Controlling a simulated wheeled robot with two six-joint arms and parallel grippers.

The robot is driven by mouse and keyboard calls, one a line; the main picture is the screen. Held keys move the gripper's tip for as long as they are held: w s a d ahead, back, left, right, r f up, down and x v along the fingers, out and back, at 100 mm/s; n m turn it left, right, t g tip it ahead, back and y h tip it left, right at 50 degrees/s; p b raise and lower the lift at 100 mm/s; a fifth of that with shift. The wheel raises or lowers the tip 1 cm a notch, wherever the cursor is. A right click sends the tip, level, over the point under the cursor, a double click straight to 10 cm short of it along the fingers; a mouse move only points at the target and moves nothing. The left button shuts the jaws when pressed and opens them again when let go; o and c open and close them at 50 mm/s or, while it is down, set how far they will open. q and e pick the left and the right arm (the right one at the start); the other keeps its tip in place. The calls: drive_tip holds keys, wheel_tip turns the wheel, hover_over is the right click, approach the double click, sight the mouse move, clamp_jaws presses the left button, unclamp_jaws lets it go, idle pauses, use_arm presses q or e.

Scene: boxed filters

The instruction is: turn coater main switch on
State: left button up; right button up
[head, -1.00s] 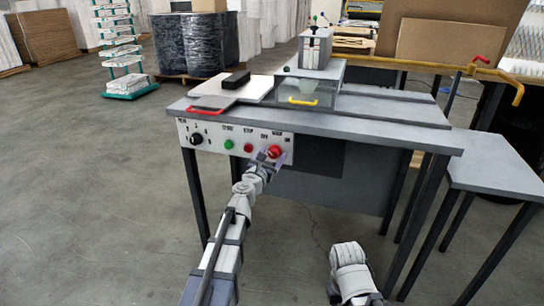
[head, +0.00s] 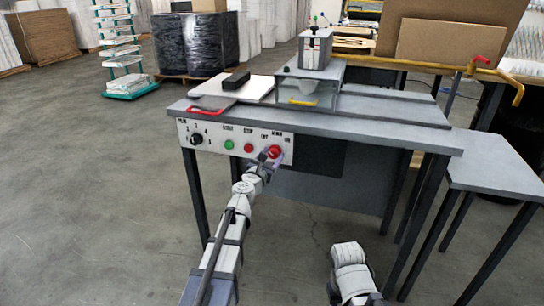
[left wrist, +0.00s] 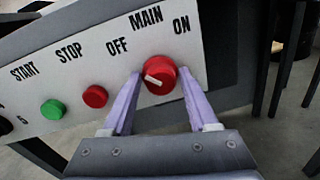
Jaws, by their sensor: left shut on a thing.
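The coater main switch (head: 274,152) is a red round knob on the white front panel (head: 213,145), under the MAIN, OFF and ON lettering. In the left wrist view the knob (left wrist: 160,74) has a white pointer bar on its face, lying toward the left, OFF side. My left gripper (head: 268,156) is at the knob; in the left wrist view its pale purple fingers (left wrist: 160,80) stand on either side of it, shut on it. The coater table (head: 330,125) is grey with dark legs. My right arm shows at the bottom, but its fingers do not.
Left of the switch are a red STOP button (left wrist: 95,97), a green START button (left wrist: 51,109) and a black selector dial (head: 196,140). A red handle (head: 211,111) juts over the panel's top edge. A side table (head: 500,165) stands at right.

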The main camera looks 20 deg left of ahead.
use_arm(q)
drive_tip(key=m, duration=0.4)
drive_tip(key=shift+d+m+p, duration=0.1)
drive_tip(key=shift+m+p, duration=0.2)
drive_tip(key=shift+m, duration=0.1)
drive_tip(key=m, duration=0.4)
drive_tip(key=shift+g, duration=0.3)
drive_tip(key=m, duration=0.4)
drive_tip(key=shift+d+m+y, duration=0.1)
drive_tip(key=shift+m+y, duration=0.2)
drive_tip(key=shift+s+m, duration=0.1)
drive_tip(key=shift+m, duration=1.6)
drive_tip(key=o, duration=1.2)
drive_tip(key=shift+p, duration=0.3)
drive_tip(key=shift+c, duration=0.2)
drive_tip(key=s, duration=0.7)
drive_tip(key=shift+s+r, duration=0.2)
drive_tip(key=shift+s, duration=0.15)
